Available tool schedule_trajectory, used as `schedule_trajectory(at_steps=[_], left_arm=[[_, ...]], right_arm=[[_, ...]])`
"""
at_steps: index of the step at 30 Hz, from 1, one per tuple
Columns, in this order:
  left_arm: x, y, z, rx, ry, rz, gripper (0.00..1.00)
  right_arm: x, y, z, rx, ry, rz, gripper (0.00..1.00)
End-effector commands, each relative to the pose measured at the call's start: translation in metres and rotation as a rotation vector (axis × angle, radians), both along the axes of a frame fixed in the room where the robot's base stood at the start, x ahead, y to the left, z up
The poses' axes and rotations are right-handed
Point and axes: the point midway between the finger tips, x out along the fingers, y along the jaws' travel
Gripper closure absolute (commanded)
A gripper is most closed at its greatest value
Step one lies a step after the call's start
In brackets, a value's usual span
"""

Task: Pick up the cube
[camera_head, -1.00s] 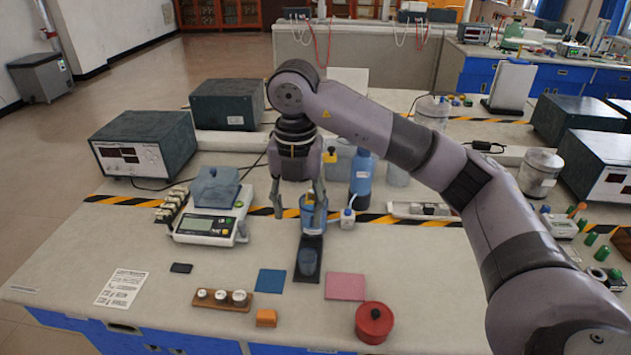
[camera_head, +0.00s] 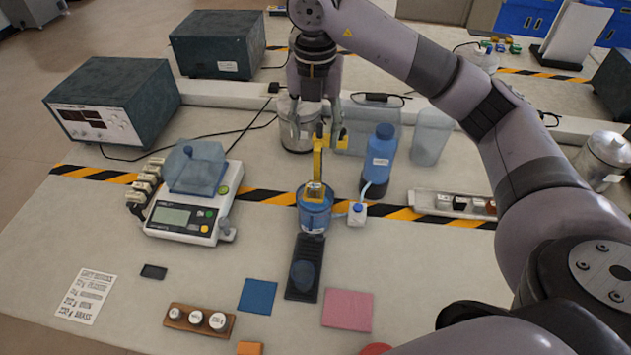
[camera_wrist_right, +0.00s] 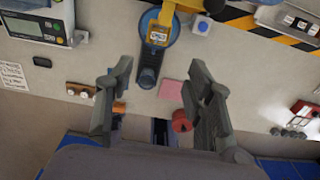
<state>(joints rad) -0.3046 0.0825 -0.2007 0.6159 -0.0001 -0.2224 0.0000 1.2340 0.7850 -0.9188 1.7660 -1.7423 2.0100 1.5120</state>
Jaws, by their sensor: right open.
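A small orange block (camera_head: 250,348), the only cube-like thing I make out, sits at the bottom edge of the head view, partly cut off. In the right wrist view the orange block (camera_wrist_right: 119,107) shows beside the left finger, partly hidden by it. My right gripper (camera_head: 318,138) hangs pointing down over the back of the bench, well away from the block. Its fingers are apart with nothing held, as the right wrist view also shows (camera_wrist_right: 158,85). My left gripper is not in view.
A stirrer with a yellow post (camera_head: 318,160) and blue beaker (camera_head: 315,215) stands near my right gripper. A balance (camera_head: 185,215) is left, a blue bottle (camera_head: 379,160) right. A wooden rack (camera_head: 199,321), blue pad (camera_head: 257,296) and pink pad (camera_head: 347,309) lie in front.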

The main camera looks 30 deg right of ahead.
Motion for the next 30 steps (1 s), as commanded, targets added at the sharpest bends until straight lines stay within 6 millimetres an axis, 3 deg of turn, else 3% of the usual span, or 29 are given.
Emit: schedule_trajectory(at_steps=[5,12,18,26,30], left_arm=[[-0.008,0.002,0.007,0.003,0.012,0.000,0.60],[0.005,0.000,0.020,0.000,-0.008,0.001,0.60],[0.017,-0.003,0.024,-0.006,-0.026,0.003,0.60],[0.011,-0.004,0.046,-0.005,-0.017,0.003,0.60],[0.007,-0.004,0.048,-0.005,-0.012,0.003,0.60]], right_arm=[[-0.002,0.000,-0.036,0.000,0.006,0.000,0.52],[-0.001,0.000,-0.083,-0.001,0.004,0.001,0.52],[-0.001,0.000,-0.101,-0.001,0.001,0.001,0.52],[-0.005,0.005,-0.130,-0.001,0.006,0.001,0.52],[-0.003,0.006,-0.149,0.000,0.002,0.000,0.52]])
